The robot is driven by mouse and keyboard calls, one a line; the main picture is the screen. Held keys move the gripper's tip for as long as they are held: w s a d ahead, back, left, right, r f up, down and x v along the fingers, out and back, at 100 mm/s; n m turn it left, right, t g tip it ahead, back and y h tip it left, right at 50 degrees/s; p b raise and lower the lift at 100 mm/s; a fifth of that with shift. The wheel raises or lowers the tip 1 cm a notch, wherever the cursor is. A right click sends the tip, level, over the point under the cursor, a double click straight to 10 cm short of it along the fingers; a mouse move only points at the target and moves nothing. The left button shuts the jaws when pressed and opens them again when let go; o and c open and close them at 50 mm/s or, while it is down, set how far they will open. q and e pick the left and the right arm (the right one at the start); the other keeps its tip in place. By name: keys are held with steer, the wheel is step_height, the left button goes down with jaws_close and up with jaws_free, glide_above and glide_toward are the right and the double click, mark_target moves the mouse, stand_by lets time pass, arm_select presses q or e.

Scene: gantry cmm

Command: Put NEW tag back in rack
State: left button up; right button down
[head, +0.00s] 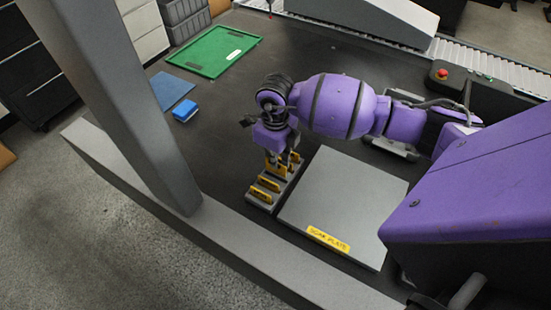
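The tag rack (250,202) is a small grey block beside the left edge of the grey soak plate. Several yellow tags stand in it, including a near tag (260,195) and one behind it (269,184). My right gripper (283,162) points down over the far end of the rack, its fingers right at a yellow tag (276,169). I cannot tell whether the fingers are closed on that tag or just around it. The lettering on the tags is too small to read, so I cannot tell which is NEW. My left gripper is out of view.
The soak plate (345,200) with a yellow label lies right of the rack. A green tray (213,50), a blue sheet (172,88) and a blue block (185,110) lie at the back left. A grey gantry column (125,100) rises at left. Dark table between is clear.

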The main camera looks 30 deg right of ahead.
mark_target(275, 173)
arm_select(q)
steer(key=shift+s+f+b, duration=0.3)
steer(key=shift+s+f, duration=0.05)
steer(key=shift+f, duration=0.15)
arm_select(e)
steer(key=shift+f, duration=0.85)
stand_by(0.5)
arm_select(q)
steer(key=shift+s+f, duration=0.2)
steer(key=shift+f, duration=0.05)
arm_select(e)
steer(key=shift+f, duration=0.4)
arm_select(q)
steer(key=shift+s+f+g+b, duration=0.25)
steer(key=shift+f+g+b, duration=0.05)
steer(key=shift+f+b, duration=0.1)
arm_select(e)
steer(key=shift+f, duration=0.6)
steer(key=c, duration=1.9)
jaws_free()
steer(key=shift+o, duration=0.3)
steer(key=shift+o, duration=1)
